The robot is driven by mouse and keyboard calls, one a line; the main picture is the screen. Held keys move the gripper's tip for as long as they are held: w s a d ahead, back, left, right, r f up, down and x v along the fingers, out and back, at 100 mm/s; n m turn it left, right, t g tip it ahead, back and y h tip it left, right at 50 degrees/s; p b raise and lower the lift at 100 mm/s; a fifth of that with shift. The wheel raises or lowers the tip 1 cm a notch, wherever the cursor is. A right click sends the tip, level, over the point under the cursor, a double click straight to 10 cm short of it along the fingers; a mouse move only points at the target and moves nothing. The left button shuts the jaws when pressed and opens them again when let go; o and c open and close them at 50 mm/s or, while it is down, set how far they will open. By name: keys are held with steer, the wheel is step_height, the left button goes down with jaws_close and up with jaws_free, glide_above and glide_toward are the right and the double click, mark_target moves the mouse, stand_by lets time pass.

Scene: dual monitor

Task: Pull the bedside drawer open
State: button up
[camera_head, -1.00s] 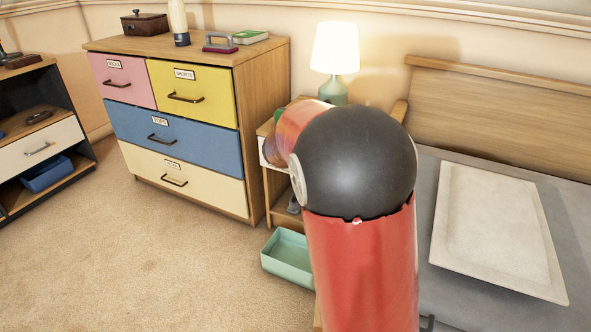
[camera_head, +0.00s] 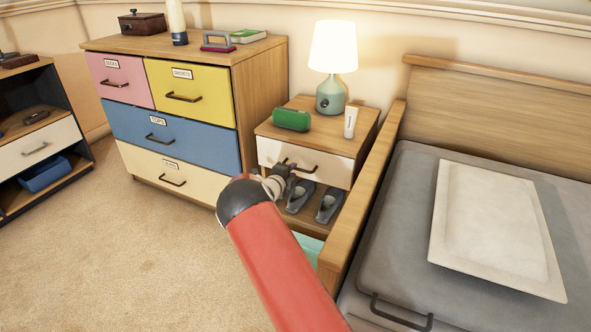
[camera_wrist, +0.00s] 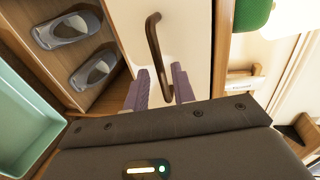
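The bedside drawer has a cream front (camera_head: 326,165) with a dark bar handle (camera_head: 308,170), under the wooden top of the bedside table (camera_head: 326,124). It looks shut. In the wrist view the drawer front (camera_wrist: 190,28) fills the upper middle, with the brown bar handle (camera_wrist: 154,45) across it. My gripper (camera_head: 291,167) is at the left part of the handle.
A teal bin (camera_wrist: 22,125) is below. The bed frame (camera_head: 366,195) is close on the right, a dresser (camera_head: 262,100) on the left.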

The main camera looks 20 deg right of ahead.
steer(key=shift+x, duration=1.8)
jaws_close()
